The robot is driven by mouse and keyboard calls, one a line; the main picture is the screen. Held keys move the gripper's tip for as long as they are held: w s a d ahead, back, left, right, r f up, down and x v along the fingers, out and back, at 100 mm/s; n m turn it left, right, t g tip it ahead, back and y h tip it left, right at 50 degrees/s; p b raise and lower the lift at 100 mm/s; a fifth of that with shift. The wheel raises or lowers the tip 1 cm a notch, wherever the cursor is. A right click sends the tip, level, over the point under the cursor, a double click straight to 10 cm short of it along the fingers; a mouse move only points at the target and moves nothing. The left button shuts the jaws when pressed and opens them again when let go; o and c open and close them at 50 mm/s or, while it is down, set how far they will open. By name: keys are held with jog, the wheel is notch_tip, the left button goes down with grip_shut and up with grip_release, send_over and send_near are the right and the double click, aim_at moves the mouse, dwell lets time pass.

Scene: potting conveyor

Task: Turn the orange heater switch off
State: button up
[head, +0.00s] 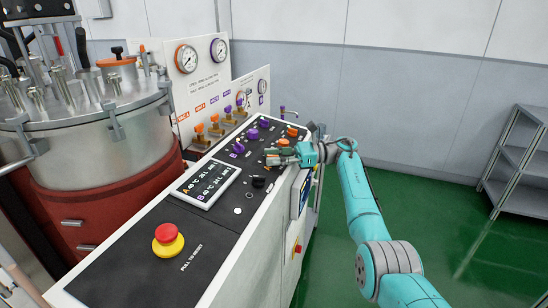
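Several orange knobs sit on the black sloped control panel (205,222). One orange knob (292,131) is at the far right end, and another orange knob (283,142) is just in front of it. Which one is the heater switch, and its setting, are too small to read. My gripper (271,156) reaches in from the right, low over the panel, just in front of the second orange knob. The fingers point left. I cannot tell whether they are open, shut or touching a knob, and they may hide part of the panel.
Purple knobs (252,134), a black knob (258,182), a display (207,183) and a red stop button (168,233) share the panel. Valves and gauges (187,58) stand behind it. A steel tank (90,130) is at left, a grey shelf (520,160) at right. Green floor is clear between.

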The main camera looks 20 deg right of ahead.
jog(key=o, duration=0.5)
jog(key=shift+c, duration=0.2)
jog(key=d, duration=0.7)
jog(key=shift+s+d, duration=0.2)
jog(key=shift+s, duration=0.25)
